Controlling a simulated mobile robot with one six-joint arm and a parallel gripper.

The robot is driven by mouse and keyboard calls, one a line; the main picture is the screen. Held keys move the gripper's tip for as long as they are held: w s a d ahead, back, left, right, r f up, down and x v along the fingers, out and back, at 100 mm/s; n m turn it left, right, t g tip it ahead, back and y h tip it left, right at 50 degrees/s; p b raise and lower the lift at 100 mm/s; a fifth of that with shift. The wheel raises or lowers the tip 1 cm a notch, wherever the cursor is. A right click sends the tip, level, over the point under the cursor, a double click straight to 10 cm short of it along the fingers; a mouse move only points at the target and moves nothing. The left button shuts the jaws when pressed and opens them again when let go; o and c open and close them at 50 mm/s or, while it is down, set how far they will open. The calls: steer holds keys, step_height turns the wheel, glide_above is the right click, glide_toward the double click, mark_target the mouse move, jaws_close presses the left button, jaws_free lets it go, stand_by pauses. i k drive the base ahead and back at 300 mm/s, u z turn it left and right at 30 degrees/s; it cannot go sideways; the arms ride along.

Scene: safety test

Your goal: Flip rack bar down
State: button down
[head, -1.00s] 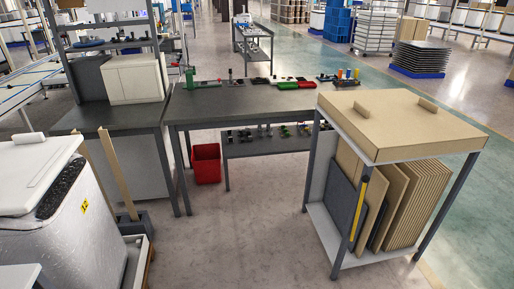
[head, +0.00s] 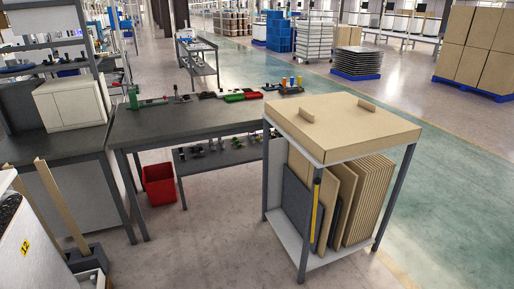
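A rack (head: 284,222) with dark metal legs and a white bottom shelf stands right of the middle in the head view. A thick tan board (head: 345,125) with two small blocks lies flat on its top. Several brown and dark panels (head: 362,200) stand upright, slightly tilted, inside it. A narrow yellow bar (head: 315,212) with a black upper end runs upright beside the rack's near leg, in front of the panels. It looks vertical; its joint is too small to make out. My gripper is not in view.
A dark workbench (head: 190,122) with tools stands behind and left of the rack, with a red bin (head: 159,186) under it. A white container (head: 25,240) and wooden posts (head: 62,205) are at left. Floor (head: 205,255) in front of the rack is clear.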

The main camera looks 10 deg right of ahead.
mark_target(317, 181)
steer(key=k, duration=1.3)
steer(key=u, duration=0.15)
steer(key=i, duration=0.55)
steer(key=u, duration=0.7)
steer(key=i, duration=1)
steer(key=u, duration=0.55)
